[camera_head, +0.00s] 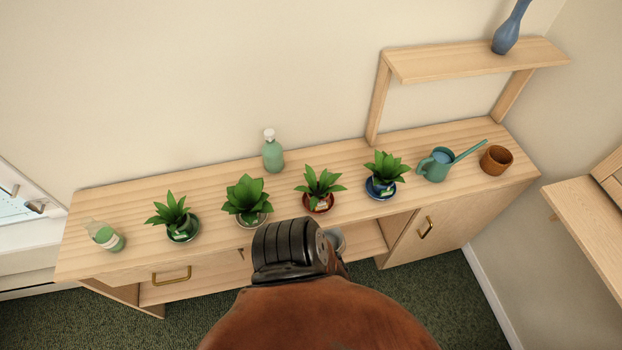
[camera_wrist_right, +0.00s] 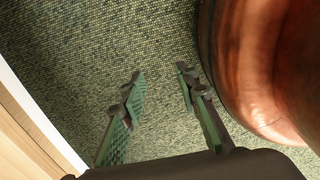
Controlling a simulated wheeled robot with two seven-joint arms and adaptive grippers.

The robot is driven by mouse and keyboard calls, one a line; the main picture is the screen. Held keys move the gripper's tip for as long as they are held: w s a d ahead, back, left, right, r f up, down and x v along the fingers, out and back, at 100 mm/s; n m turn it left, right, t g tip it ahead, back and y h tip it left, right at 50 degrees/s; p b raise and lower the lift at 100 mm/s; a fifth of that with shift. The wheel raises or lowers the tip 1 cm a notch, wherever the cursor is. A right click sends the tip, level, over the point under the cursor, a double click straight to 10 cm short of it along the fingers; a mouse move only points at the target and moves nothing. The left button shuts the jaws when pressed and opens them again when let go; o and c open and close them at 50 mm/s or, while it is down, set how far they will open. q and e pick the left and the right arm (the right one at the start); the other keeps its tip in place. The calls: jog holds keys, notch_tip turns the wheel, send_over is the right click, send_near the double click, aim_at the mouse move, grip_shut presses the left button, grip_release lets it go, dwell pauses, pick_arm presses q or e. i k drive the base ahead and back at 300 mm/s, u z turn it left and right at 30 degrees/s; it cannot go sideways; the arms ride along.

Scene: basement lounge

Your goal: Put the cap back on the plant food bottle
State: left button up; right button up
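A green bottle with a white top (camera_head: 273,152) stands upright at the back of the wooden sideboard, near the middle. A second bottle (camera_head: 106,236), pale with a green and white label, is at the sideboard's left end. I cannot tell which is the plant food bottle, and I see no loose cap. My right gripper (camera_wrist_right: 160,72) is open and empty in the right wrist view, with green carpet behind its fingers. It does not show in the head view. My left gripper is not in view.
Several potted plants, including one in a red pot (camera_head: 318,201), line the sideboard (camera_head: 215,178). A watering can (camera_head: 436,165) and an empty-looking brown pot (camera_head: 496,160) stand at right. A blue vase (camera_head: 508,33) is on the raised shelf (camera_head: 460,63).

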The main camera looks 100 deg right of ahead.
aim_at(101, 232)
jog(key=k, duration=0.85)
jog(key=z, duration=1.75)
